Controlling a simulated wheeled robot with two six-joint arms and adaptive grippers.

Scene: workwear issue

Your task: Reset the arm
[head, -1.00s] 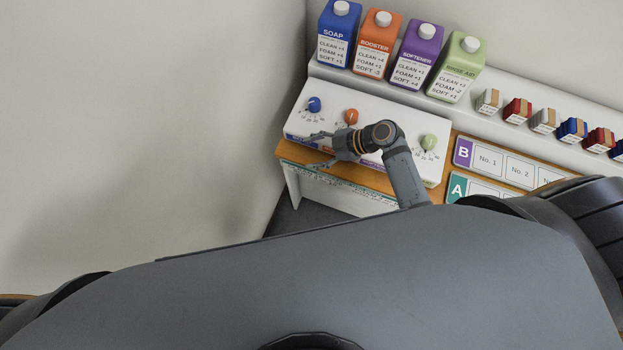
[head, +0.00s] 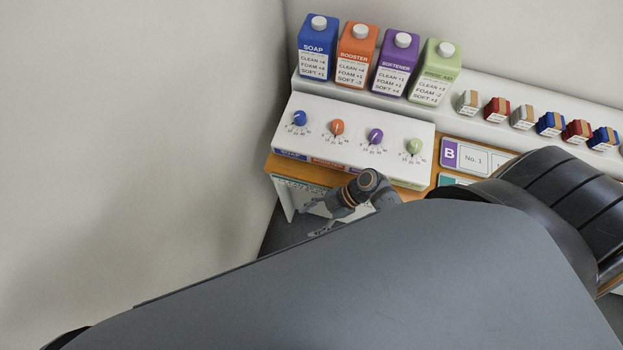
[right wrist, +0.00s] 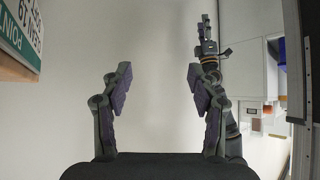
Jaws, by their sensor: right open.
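My right gripper (head: 315,218) is open and empty, in front of the table edge and below the dial panel (head: 345,160) in the head view. It points left and touches nothing that I can see. In the right wrist view its two fingers (right wrist: 158,90) stand wide apart with bare pale wall between them. My left gripper (right wrist: 205,28) shows small in the right wrist view, at the end of an upright arm behind the right finger; its jaw state is too small to tell. My left gripper is not visible in the head view.
The panel has blue, orange, purple and green dials. Behind it stand the soap (head: 318,45), booster (head: 356,53), softener (head: 395,62) and rinse aid (head: 434,72) cartons. Small boxes (head: 497,109) line the ledge at right. A wall (head: 140,130) fills the left side.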

